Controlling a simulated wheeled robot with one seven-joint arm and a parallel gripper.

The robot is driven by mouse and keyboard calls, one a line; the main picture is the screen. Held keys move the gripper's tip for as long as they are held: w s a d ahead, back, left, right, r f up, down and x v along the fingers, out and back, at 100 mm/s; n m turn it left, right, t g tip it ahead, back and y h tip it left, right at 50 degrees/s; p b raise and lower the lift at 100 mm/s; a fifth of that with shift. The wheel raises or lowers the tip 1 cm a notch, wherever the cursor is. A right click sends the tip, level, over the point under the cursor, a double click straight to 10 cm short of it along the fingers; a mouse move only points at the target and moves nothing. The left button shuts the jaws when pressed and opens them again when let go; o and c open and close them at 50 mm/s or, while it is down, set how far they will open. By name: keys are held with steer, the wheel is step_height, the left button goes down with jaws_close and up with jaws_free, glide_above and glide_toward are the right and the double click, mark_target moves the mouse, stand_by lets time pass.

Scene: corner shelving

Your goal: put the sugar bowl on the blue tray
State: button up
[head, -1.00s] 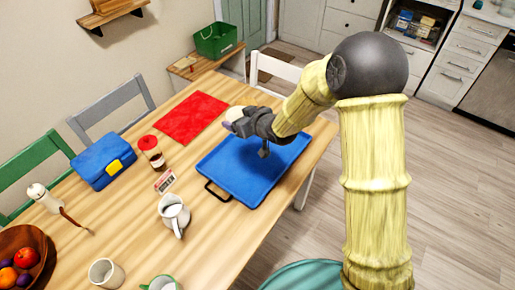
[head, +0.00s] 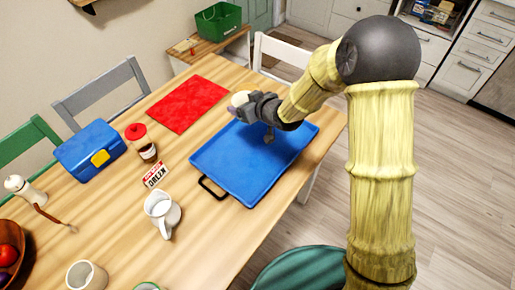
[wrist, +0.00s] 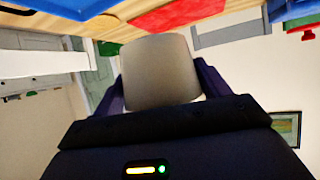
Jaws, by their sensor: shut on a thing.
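The blue tray (head: 245,182) lies on the wooden table with a dark handle at its near left end. My gripper (head: 242,103) is over the far left part of the tray, shut on a pale off-white object that I take to be the sugar bowl (head: 240,97). In the wrist view the sugar bowl (wrist: 160,82) is a plain, light cylinder between the two fingers, and its far side is hidden. The wrist view looks upside down, with the tray's blue edge at the top left. The bowl appears held above the tray, but the exact gap is unclear.
A red mat (head: 187,106) lies beyond the tray to the left. A red-lidded jar (head: 143,145), a small sign (head: 155,174) and a white pitcher (head: 162,212) stand left of the tray. A blue lunch box (head: 90,147) is farther left. The tray's visible surface is clear.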

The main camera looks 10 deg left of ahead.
steer(key=b, duration=0.3)
glide_above(248, 141)
step_height(248, 141, down, 4)
steer(key=shift+w+f, duration=0.1)
steer(key=shift+r, duration=0.2)
steer(key=shift+f, duration=3.15)
steer(key=shift+f+b, duration=0.35)
steer(key=shift+f, duration=1.55)
